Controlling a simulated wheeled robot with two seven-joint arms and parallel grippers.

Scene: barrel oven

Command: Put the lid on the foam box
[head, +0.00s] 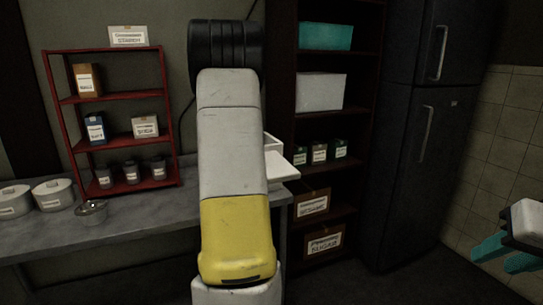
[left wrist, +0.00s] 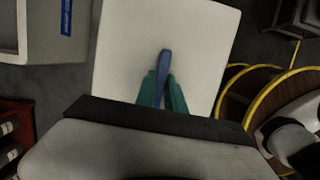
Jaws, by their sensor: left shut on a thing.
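A square white lid (left wrist: 180,30) fills the middle of the left wrist view. My left gripper (left wrist: 163,80) is shut on the lid's blue handle (left wrist: 164,62), with its teal fingers close together around it. A pale box with a blue strip, which looks like the foam box (left wrist: 70,42), shows at the upper left of that view, apart from the lid. In the head view my left arm hides the left gripper and most of the counter's right end; white pieces (head: 283,168) show past it. My right gripper (head: 505,255) is open and empty at the right edge.
A grey counter (head: 140,225) holds round tins (head: 53,193) and a red rack (head: 112,122) of jars. A dark shelf with boxes (head: 320,92) and a dark fridge (head: 425,150) stand to the right. A yellow-edged round thing (left wrist: 250,90) is right of the lid.

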